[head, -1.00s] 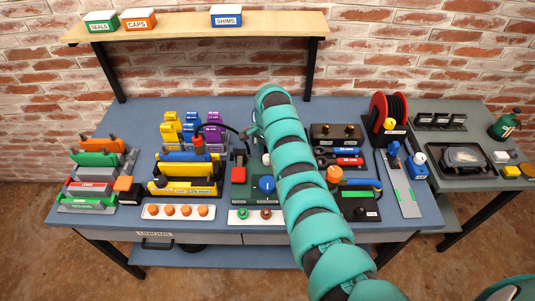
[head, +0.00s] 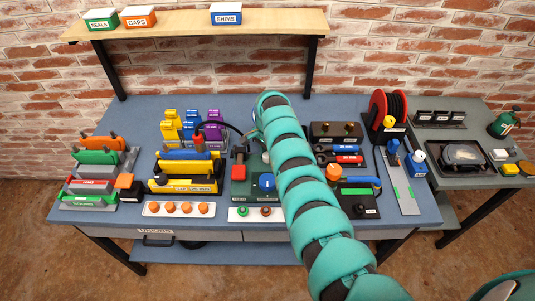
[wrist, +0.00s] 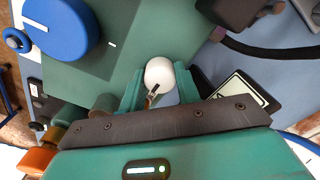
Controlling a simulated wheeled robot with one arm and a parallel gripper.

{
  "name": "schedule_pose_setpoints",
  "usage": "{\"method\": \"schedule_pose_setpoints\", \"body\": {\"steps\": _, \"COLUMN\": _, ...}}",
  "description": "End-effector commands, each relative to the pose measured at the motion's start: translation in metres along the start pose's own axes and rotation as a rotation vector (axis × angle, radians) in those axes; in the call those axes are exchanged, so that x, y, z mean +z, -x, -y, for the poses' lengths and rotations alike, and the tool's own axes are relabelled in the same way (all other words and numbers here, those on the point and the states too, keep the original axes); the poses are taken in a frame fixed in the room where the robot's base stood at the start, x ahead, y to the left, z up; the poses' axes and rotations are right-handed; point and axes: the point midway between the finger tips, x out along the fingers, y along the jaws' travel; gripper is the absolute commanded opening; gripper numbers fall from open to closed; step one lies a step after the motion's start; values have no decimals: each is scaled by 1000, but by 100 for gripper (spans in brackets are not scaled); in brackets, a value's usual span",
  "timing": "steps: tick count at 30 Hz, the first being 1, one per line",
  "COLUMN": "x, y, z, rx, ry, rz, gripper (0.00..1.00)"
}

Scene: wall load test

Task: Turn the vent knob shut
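A green panel shows in the head view (head: 238,199) and fills the upper left of the wrist view (wrist: 105,60). On it is a round blue knob (wrist: 58,22) with a white pointer line; it also shows in the head view (head: 266,183). A white round knob (wrist: 159,72) sits at the panel's right edge. My gripper (wrist: 160,84) has one finger on each side of the white knob, and both appear to touch it. The blue knob is apart from the fingers, to the left. I cannot read which knob is the vent. My arm hides the gripper in the head view.
A red block (head: 239,156) stands left on the panel. A dark cable (wrist: 265,48) runs right of the gripper. A hose reel (head: 389,112) and black fixtures crowd the right side.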

Motion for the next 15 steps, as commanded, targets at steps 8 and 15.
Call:
{"method": "schedule_pose_setpoints", "body": {"steps": 8, "x": 0, "y": -1, "z": 0, "rx": 0, "ry": -35, "rz": 0, "gripper": 9}}
{"method": "schedule_pose_setpoints", "body": {"steps": 15, "x": 1, "y": -2, "z": 0, "rx": 0, "ry": -167, "rz": 0, "gripper": 9}}
